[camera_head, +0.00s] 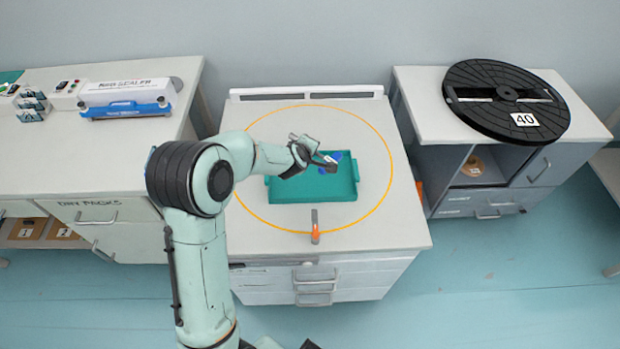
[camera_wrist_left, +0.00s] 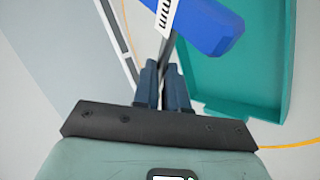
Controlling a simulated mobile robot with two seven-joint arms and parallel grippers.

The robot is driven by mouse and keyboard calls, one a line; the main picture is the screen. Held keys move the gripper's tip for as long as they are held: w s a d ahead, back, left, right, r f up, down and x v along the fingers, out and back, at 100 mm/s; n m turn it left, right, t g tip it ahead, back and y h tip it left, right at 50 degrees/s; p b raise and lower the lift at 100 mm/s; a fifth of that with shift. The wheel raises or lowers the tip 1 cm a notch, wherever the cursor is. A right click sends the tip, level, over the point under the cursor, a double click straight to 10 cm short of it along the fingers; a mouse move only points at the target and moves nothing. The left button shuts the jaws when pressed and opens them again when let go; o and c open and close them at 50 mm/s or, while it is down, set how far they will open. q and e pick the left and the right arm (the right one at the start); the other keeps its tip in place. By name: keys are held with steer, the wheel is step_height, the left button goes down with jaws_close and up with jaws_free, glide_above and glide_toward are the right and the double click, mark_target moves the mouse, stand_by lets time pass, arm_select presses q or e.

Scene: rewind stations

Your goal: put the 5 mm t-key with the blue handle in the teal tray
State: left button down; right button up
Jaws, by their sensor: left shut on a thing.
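The teal tray (camera_head: 290,192) lies on the middle worktop, inside an orange ring. It also shows in the left wrist view (camera_wrist_left: 285,85). My left gripper (camera_head: 318,163) is over the tray's far part. In the left wrist view its fingers (camera_wrist_left: 164,84) are shut on the dark shaft of the t-key. The t-key's blue handle (camera_wrist_left: 208,24) is beyond the fingertips, with a white tag marked "mm" beside it; the number is cut off. The blue handle also shows in the head view (camera_head: 343,155), partly hidden by the gripper. I cannot tell whether it touches the tray.
A small orange-ended tool (camera_head: 315,236) lies at the worktop's front, by the ring. A black reel (camera_head: 490,105) marked 40 lies on the right cabinet. A sealer (camera_head: 125,93) stands on the left bench. The worktop around the tray is mostly clear.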

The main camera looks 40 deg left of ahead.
arm_select(q)
steer(key=shift+w+f+b, duration=0.15)
steer(key=shift+f+b, duration=0.45)
steer(key=shift+f, duration=1.85)
steer(key=shift+w+f+b, duration=0.15)
steer(key=shift+f+b, duration=0.45)
steer(key=shift+f, duration=1.8)
arm_select(e)
steer(key=shift+s+f, duration=0.3)
steer(key=shift+f, duration=0.6)
steer(key=shift+s+f, duration=0.25)
steer(key=shift+f, duration=0.65)
steer(key=shift+f, duration=0.1)
arm_select(q)
steer(key=shift+f+b, duration=0.5)
steer(key=shift+b, duration=0.05)
steer(key=c, duration=1.2)
jaws_free()
arm_select(e)
steer(key=shift+s+f, duration=0.2)
steer(key=shift+f, duration=0.25)
